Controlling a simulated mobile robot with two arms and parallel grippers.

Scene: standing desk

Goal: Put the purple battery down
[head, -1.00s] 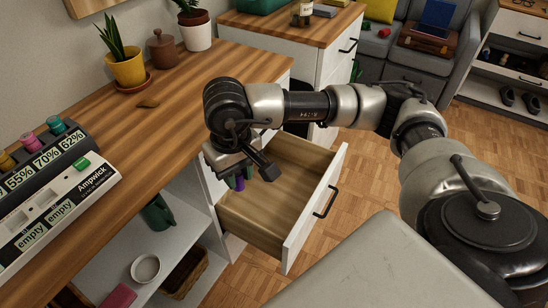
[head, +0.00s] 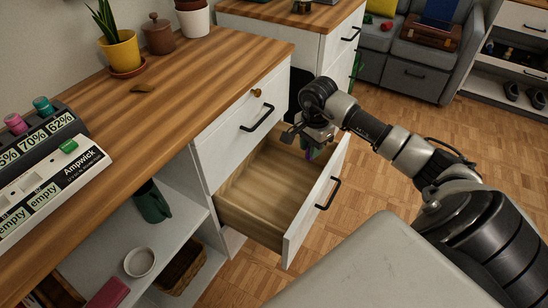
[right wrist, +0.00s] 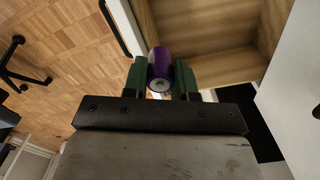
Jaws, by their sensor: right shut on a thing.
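My right gripper (head: 309,150) is shut on the purple battery (right wrist: 160,66). In the right wrist view the battery sits between the two green fingers, one end facing the camera. In the head view only a small purple bit shows below the gripper. The gripper is at the far right end of the open drawer (head: 250,203), near its front panel; its height over the drawer floor is hard to tell. The charger (head: 66,172) stands on the desk at left, with two slots labelled empty. My left gripper is not in view.
The drawer's visible floor is bare. A closed drawer (head: 240,128) with a black handle is above it. The desk top holds a yellow plant pot (head: 121,52), a brown jar (head: 158,35) and a small brown item (head: 142,88). A white bowl (head: 140,262) is on the shelf.

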